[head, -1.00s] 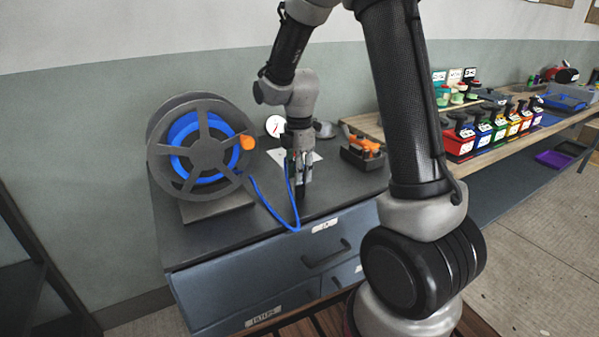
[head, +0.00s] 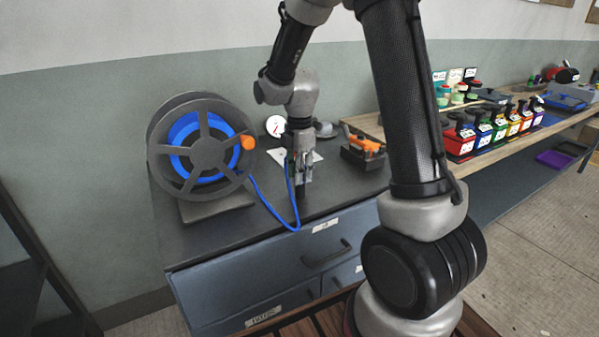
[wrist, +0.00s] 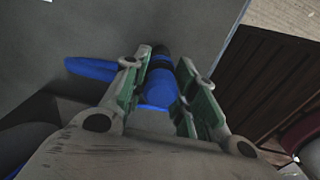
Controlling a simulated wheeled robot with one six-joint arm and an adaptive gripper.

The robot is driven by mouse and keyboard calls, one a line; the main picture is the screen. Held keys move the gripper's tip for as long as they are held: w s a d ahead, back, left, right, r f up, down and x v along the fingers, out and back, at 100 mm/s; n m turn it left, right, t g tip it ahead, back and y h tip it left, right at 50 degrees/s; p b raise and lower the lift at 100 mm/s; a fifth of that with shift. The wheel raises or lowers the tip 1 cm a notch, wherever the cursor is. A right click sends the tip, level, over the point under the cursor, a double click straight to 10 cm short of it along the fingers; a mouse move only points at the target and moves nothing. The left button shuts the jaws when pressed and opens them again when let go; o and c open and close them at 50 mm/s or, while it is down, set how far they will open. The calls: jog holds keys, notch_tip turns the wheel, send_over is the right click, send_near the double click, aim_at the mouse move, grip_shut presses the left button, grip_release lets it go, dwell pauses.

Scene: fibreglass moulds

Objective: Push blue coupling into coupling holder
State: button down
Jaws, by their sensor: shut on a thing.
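My gripper (head: 303,182) is over the dark top of the drawer cabinet, near its front edge, pointing down. In the wrist view its green-padded fingers (wrist: 170,88) are shut on the blue coupling (wrist: 160,88). A black cylindrical part (wrist: 160,58) lies in line with the coupling beyond the fingertips. I cannot tell whether that part belongs to the coupling or to the coupling holder. The holder cannot be made out clearly. A blue hose (head: 262,203) loops from the reel to the gripper area, and a blue length (wrist: 92,68) shows left of the fingers.
A grey reel (head: 200,150) with blue hose and an orange knob stands left on the cabinet (head: 225,240). A dark box with an orange tool (head: 367,145) sits to the right. A bench with coloured boxes is further right.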

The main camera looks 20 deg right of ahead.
jog(key=shift+f, duration=0.5)
jog(key=c, duration=1.1)
grip_release()
jog(key=shift+o, duration=0.2)
jog(key=shift+r, duration=0.15)
notch_tip(320, 180, up, 12)
jog(key=shift+f, duration=0.1)
